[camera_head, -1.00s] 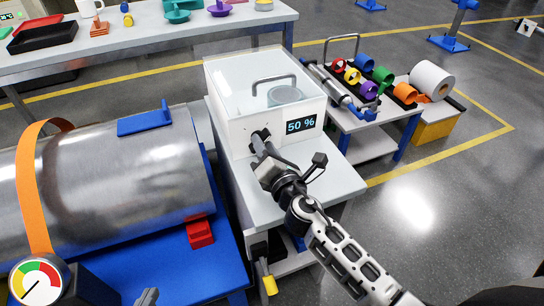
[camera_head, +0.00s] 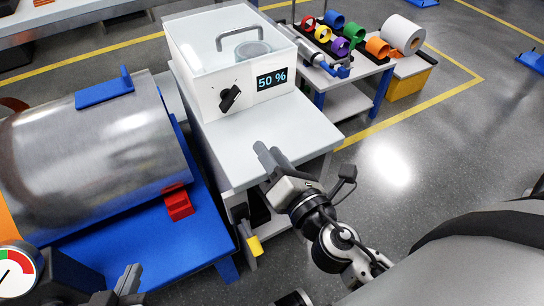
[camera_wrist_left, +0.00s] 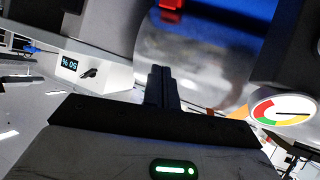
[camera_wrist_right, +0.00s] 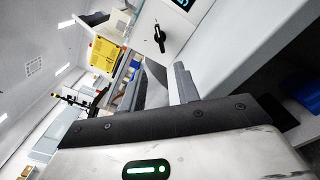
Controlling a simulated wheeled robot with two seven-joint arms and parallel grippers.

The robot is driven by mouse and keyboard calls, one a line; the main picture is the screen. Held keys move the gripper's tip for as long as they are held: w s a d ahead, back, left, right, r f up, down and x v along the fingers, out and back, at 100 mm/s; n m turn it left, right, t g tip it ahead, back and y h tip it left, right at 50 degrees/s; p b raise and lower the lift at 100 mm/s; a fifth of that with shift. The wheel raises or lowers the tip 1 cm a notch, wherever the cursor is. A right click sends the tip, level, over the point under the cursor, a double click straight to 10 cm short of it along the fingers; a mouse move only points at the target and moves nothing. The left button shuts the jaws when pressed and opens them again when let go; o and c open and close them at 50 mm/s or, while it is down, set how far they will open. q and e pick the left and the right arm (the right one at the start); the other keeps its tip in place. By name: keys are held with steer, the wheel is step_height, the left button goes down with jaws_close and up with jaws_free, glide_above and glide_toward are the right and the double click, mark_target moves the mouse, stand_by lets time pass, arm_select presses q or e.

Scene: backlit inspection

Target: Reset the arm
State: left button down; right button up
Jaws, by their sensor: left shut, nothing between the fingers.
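My right gripper (camera_head: 268,153) is over the front of the white table, below and to the right of the white box (camera_head: 205,95). It is open, empty and clear of the black knob (camera_head: 229,98) on the box's front. In the right wrist view, the fingers (camera_wrist_right: 168,88) stand apart, with the knob (camera_wrist_right: 159,38) beyond them. My left gripper (camera_head: 129,280) is low at the bottom edge of the head view, in front of the blue stand. In the left wrist view, its fingers (camera_wrist_left: 162,86) are shut together with nothing between them.
The box's display (camera_head: 272,79) reads 50 %. A large metal cylinder (camera_head: 95,160) lies on a blue stand (camera_head: 150,248) at left, near a round gauge (camera_head: 15,270). Floor at right is open.

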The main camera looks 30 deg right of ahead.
arm_select(q)
steer(key=shift+r, duration=0.15)
stand_by(0.3)
